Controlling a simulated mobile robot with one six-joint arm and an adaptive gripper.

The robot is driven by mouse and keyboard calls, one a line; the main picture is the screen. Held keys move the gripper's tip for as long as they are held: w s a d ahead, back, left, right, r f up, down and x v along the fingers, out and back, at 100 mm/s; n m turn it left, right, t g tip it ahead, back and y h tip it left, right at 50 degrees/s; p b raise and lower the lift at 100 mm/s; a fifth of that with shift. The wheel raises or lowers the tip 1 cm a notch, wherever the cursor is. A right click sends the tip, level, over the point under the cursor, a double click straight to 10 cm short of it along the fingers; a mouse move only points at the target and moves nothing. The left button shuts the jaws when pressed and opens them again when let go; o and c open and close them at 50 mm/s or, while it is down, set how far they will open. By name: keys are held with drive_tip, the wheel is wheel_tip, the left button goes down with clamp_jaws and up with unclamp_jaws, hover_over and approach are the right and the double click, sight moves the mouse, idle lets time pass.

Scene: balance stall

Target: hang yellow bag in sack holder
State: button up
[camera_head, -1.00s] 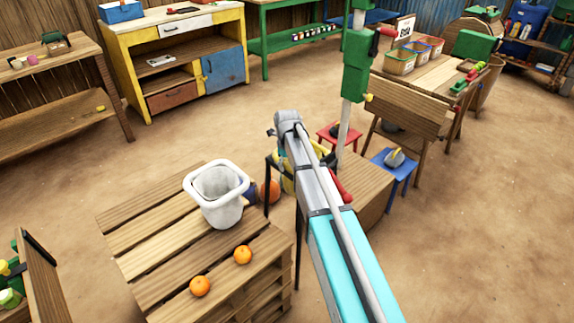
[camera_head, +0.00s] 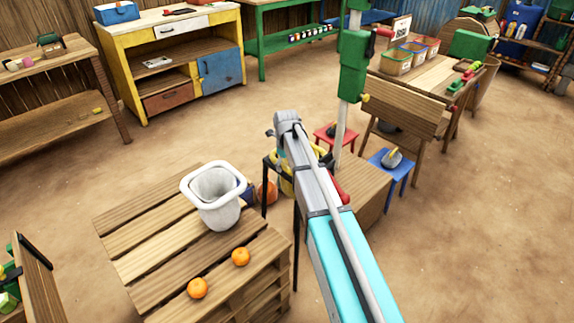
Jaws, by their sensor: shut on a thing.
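The yellow bag (camera_head: 285,185) shows only in part, low behind my arm, within the outline of the sack holder. The sack holder (camera_head: 265,185) is a dark frame on thin legs, standing just right of the slatted pallet table. My grey and turquoise arm reaches from the bottom right over the holder and covers much of it. My gripper is hidden behind the arm, so its fingers and its hold on the bag do not show. I cannot tell whether the bag hangs on the frame or is only held inside it.
A white bucket (camera_head: 217,192) and two oranges (camera_head: 240,257) stand on the pallet table (camera_head: 150,235). A wooden box (camera_head: 362,185) and a green-headed post (camera_head: 354,65) stand right of the holder. Red (camera_head: 322,134) and blue (camera_head: 398,168) stools are behind. Open floor lies at right.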

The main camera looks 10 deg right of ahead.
drive_tip(key=shift+s+d+r, duration=0.15)
drive_tip(key=shift+s+d, duration=0.15)
drive_tip(key=shift+d, duration=0.15)
drive_tip(key=shift+c, duration=1.5)
drive_tip(key=o, duration=1.2)
drive_tip(key=shift+w, duration=0.1)
drive_tip(key=shift+o, duration=0.6)
drive_tip(key=shift+w+a+p, duration=0.1)
drive_tip(key=shift+p, duration=0.2)
drive_tip(key=shift+a, duration=0.1)
drive_tip(key=shift+r, duration=0.1)
